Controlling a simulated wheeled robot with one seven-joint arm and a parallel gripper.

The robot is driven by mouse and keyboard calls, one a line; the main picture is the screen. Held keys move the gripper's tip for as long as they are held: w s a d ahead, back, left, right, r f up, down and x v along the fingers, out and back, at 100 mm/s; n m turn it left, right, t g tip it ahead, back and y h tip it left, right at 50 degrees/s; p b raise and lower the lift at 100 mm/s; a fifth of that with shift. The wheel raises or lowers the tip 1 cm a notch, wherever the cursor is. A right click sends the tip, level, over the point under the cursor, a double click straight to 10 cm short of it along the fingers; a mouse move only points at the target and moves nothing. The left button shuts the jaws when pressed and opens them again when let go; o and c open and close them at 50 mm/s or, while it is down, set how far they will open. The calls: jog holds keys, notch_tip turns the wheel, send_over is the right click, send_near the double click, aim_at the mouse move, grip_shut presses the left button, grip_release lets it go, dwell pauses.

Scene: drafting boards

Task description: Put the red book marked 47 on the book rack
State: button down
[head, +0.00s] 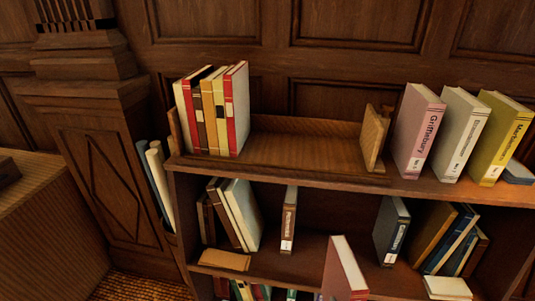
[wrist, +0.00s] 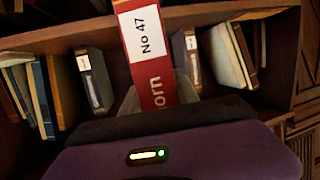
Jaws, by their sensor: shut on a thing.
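The red book marked "No 47" (wrist: 150,75) stands between the two fingers of my gripper (wrist: 159,95) in the wrist view, its labelled spine facing the camera. My gripper is shut on it near the lower part of the spine. In the head view the book (head: 344,272) is at the bottom, right of centre, in front of the bookcase and lower than its top; my gripper is not visible there. The wooden book rack (head: 300,148) sits on the bookcase top. Several red, cream, yellow and brown books (head: 213,108) stand at its left end.
The rack's middle is bare up to its right end panel (head: 373,137). Pink (head: 417,130), white (head: 459,133) and olive (head: 500,137) books stand to its right. Lower shelves hold several books, including a brown one (head: 288,218) and a dark one (head: 391,231).

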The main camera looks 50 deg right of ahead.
jog(key=w+a+f+n+t+y, duration=0.2)
jog(key=w+a+n+y, duration=0.3)
jog(key=w+a, duration=0.5)
jog(key=w+a+f+n+t+y, duration=0.1)
jog(key=w+a+n+y, duration=0.3)
jog(key=w+a, duration=0.7)
jog(key=w+t+y, duration=0.1)
jog(key=w, duration=0.2)
jog(key=shift+f+n+t, duration=0.35)
jog(key=shift+n+t, duration=0.05)
